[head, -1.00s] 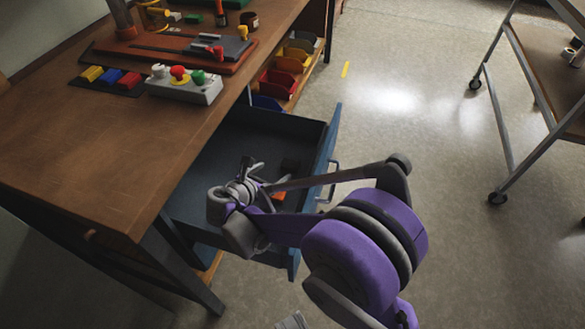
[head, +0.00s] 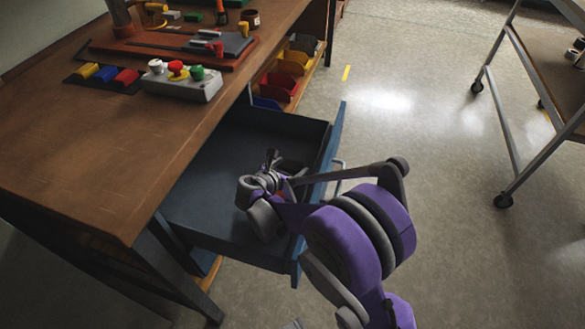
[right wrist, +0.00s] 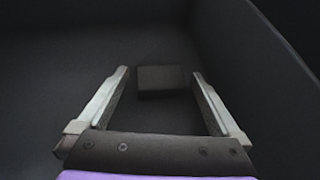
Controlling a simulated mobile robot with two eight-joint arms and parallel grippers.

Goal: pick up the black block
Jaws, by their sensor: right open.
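The black block (right wrist: 161,82) is a small dark box on the floor of the blue drawer (head: 222,150). In the right wrist view it sits ahead, between the tips of my right gripper's two fingers (right wrist: 159,74), with a gap on each side. My right gripper is open and empty. In the head view my right gripper (head: 272,160) reaches down into the open drawer near its front panel, and the block is hard to make out there behind the gripper and arm. My left gripper is not in view.
The drawer's walls and front panel (head: 320,190) stand close around my right gripper. The wooden workbench (head: 110,165) is to the left, with a grey button box (head: 185,88) on it. Coloured bins (head: 280,88) lie beyond the drawer. A trolley (head: 510,110) stands right on open floor.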

